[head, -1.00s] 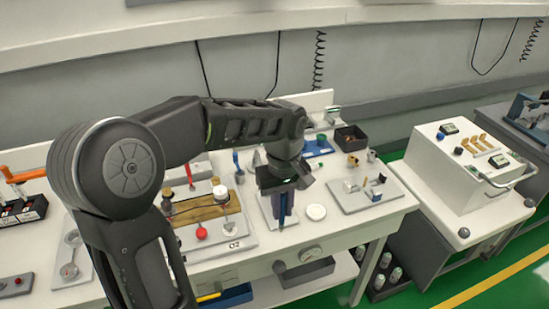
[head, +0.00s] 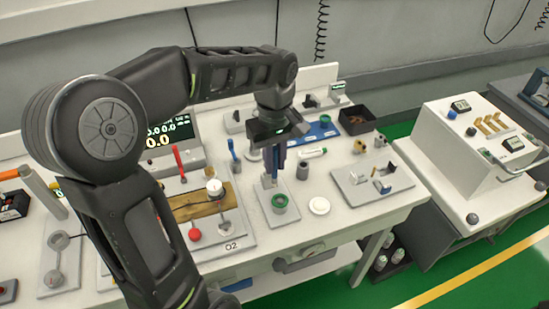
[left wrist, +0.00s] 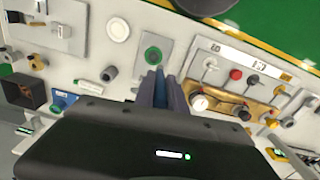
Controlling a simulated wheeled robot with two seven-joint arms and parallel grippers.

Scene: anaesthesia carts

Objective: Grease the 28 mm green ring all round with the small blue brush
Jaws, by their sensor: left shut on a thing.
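The green ring (head: 279,201) sits on a grey round holder on a pale plate (head: 270,217) near the front of the table. It also shows in the left wrist view (left wrist: 153,55), just beyond my fingertips. My left gripper (head: 272,172) points down, shut on a slim blue brush (head: 268,164), seen as a blue strip between the fingers in the left wrist view (left wrist: 161,88). The brush's lower end is just behind and above the ring in the head view; I cannot tell whether it touches. The ring's grease is too small to see. My right gripper is not in view.
Right of the ring lie a white disc (head: 319,205) and a grey plate with fittings (head: 375,184). A grey cylinder (head: 302,170) stands behind. Left is a board with a wooden block (head: 190,204) and red knob (head: 196,235). A blue upright handle (head: 233,150) stands behind the board.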

